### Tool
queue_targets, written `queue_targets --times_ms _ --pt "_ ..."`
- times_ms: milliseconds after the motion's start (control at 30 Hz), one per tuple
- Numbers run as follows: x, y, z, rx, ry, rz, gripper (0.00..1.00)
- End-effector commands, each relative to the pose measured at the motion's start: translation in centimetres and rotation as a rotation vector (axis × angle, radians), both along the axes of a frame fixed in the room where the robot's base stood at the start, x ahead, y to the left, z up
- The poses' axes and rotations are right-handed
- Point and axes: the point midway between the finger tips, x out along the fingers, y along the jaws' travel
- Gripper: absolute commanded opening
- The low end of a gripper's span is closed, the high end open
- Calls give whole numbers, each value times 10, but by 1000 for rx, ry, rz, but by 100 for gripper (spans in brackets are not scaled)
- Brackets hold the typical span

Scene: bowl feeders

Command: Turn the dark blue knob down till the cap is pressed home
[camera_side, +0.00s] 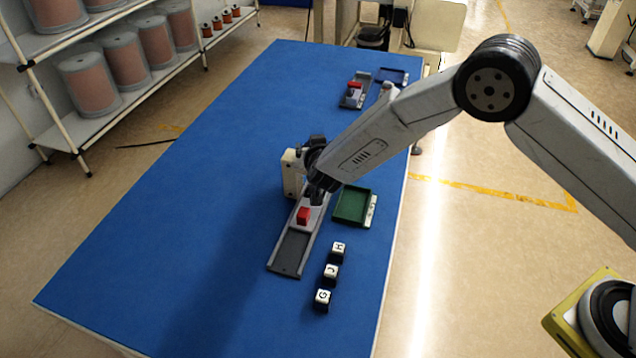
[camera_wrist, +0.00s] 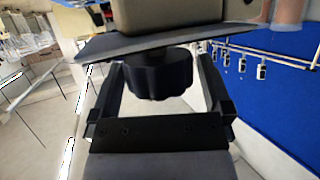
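The dark knob (camera_wrist: 158,74), with a scalloped rim, looks near black in the wrist view. It sits under a flat grey plate with a beige block (camera_wrist: 170,14) behind it. My gripper (camera_wrist: 160,80) has one finger on each side of the knob, very close to its rim; whether both fingers touch it I cannot tell. In the side view my gripper (camera_side: 318,185) is at the cream upright (camera_side: 292,172) at the head of a grey channel (camera_side: 292,250). A red block (camera_side: 303,215) sits in this channel. I cannot make out the cap.
Letter cubes G (camera_side: 322,297), J (camera_side: 331,272) and H (camera_side: 338,249) stand right of the channel. A green tray (camera_side: 350,207) lies near my gripper. A grey holder (camera_side: 357,97) and blue tray (camera_side: 388,74) are farther back. The blue table's left side is clear.

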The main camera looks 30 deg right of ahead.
Motion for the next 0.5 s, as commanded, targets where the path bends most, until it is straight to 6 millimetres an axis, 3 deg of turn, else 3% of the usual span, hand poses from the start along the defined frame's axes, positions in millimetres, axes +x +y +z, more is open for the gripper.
queue_targets --times_ms 267,500 --pt "-5 3 2 1 1 1 100" --pt "-23 9 10 0 0 1 100"
